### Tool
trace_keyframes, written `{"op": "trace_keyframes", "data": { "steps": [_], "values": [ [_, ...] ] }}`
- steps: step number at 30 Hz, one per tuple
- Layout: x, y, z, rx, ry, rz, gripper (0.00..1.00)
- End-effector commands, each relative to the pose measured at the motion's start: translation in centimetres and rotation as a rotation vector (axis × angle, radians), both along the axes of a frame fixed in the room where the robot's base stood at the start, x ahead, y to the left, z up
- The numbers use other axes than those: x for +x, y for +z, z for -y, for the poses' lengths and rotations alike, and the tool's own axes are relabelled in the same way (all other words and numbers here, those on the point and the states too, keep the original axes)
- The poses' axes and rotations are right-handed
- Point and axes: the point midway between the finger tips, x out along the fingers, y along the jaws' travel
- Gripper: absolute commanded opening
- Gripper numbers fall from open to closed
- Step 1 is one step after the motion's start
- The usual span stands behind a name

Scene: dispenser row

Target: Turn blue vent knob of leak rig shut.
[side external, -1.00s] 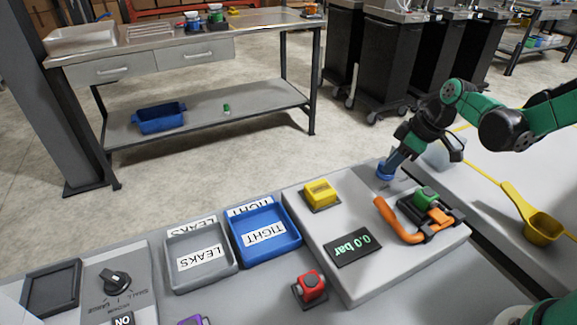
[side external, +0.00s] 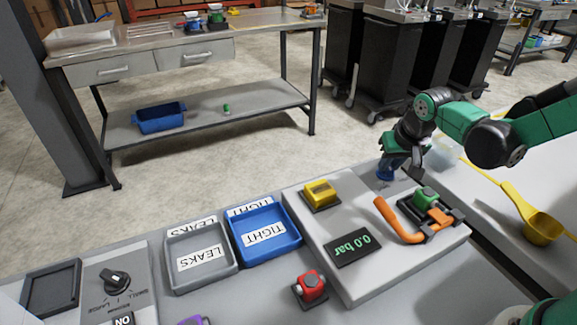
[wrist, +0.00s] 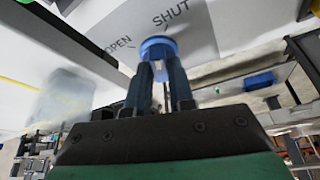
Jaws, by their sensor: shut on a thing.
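The blue vent knob (side external: 386,172) sits at the far right corner of the grey leak rig (side external: 345,284). My gripper (side external: 395,163) is at it from above and is shut on it. In the wrist view the two fingers (wrist: 161,88) grip the round blue knob (wrist: 158,45) from both sides. The labels OPEN and SHUT are printed on the rig beside the knob. The knob's pointer is not clear. The rig's display (side external: 353,248) reads 0.0 bar.
An orange-handled clamp (side external: 400,222) with a green block (side external: 425,196) stands on the rig near my gripper. A yellow block (side external: 320,194) is on the rig's left part. Blue TIGHT tray (side external: 292,244) and grey LEAKS tray (side external: 172,274) lie to the left. A yellow scoop (side external: 541,229) lies right.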

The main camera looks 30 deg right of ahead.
Motion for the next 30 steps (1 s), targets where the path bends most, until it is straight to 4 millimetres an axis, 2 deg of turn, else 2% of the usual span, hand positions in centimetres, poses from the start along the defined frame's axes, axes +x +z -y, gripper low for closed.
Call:
{"op": "trace_keyframes", "data": {
  "steps": [6,15,30],
  "values": [
    [0.13,0.0,-0.21,0.0,-0.182,-0.001,0.0],
    [0.2,-0.02,-0.31,0.001,-0.362,0.0,0.0],
    [0.23,-0.02,-0.31,0.003,-0.445,-0.001,0.0]
  ]
}}
